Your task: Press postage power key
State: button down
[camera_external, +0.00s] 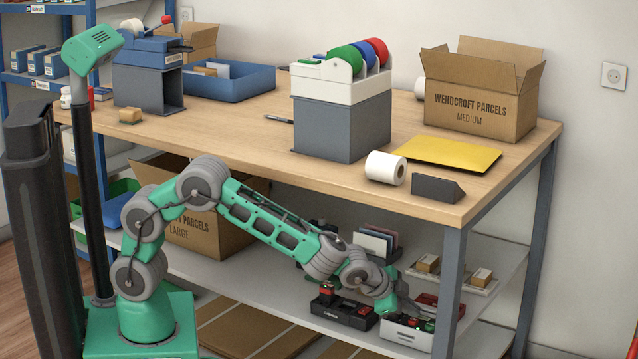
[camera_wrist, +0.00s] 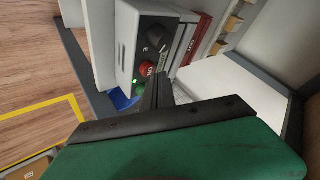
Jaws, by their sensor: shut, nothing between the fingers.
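A light grey and black device (camera_external: 405,336) stands near the front edge of the lower shelf, by the table leg. In the wrist view its panel (camera_wrist: 126,42) carries a black knob (camera_wrist: 156,38), a red key (camera_wrist: 146,69) with white lettering and a green key (camera_wrist: 139,88). A small green light shows beside the green key. My gripper (camera_wrist: 163,80) is shut and empty, its dark fingers over the panel close beside the red and green keys. I cannot tell whether they touch. In the external view my gripper (camera_external: 410,306) is low above the device.
A black device (camera_external: 345,313) with a red item stands left on the same shelf (camera_external: 240,268). A red object (camera_external: 440,304) and a tray of small boxes (camera_external: 455,275) lie behind. The tabletop (camera_external: 250,125) is above my arm, and a grey table leg (camera_external: 449,285) is close right.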

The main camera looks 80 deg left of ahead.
aim_at(410, 320)
dwell(0.6)
jog(key=shift+f, duration=0.45)
jog(key=shift+r, duration=0.4)
notch_tip(410, 320, up, 6)
jog(key=p, duration=0.5)
jog(key=shift+r, duration=0.15)
